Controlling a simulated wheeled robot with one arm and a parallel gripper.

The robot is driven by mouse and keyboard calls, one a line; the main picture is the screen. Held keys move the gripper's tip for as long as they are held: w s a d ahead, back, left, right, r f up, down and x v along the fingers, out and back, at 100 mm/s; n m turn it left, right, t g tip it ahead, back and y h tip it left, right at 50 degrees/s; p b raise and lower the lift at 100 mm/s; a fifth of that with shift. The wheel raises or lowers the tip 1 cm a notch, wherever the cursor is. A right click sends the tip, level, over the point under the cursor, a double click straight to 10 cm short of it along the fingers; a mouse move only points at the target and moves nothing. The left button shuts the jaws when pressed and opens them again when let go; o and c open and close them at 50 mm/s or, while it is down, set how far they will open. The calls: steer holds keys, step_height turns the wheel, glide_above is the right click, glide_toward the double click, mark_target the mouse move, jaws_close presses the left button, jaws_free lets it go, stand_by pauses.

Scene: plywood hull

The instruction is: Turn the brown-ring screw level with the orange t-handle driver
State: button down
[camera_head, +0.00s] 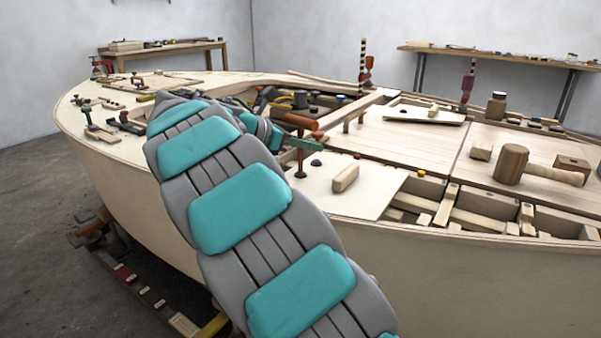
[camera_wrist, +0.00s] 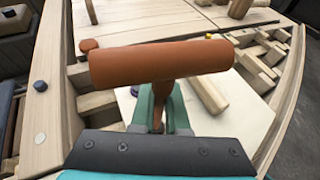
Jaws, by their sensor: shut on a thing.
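The orange t-handle driver (camera_head: 299,121) stands about upright near the hull's near edge, its crossbar on top and its dark shaft reaching down to the pale panel. In the wrist view its crossbar (camera_wrist: 160,62) fills the middle, above my gripper. My gripper (camera_head: 304,144) has its teal fingers shut on the driver just below the crossbar; the fingers also show in the wrist view (camera_wrist: 160,108). A dark brown round piece (camera_head: 300,175) shows at the shaft's foot. I cannot tell whether it is the screw's brown ring, or whether the tip is seated. The crossbar and fingers hide this spot in the wrist view.
A wooden block (camera_head: 345,178) and a dark blue dome (camera_head: 316,162) sit on the pale panel (camera_head: 372,192) close to the driver. A mallet (camera_head: 512,164) lies farther right. Open framed bays (camera_head: 470,205) run along the near edge. Tools crowd the deck behind my gripper.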

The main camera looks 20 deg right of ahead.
steer(key=shift+s+m+g, duration=0.2)
steer(key=shift+m+g, duration=0.65)
steer(key=shift+g, duration=0.15)
steer(key=shift+s+m+g, duration=0.15)
steer(key=shift+m+g, duration=0.7)
steer(key=shift+g, duration=0.15)
steer(key=shift+r, duration=0.1)
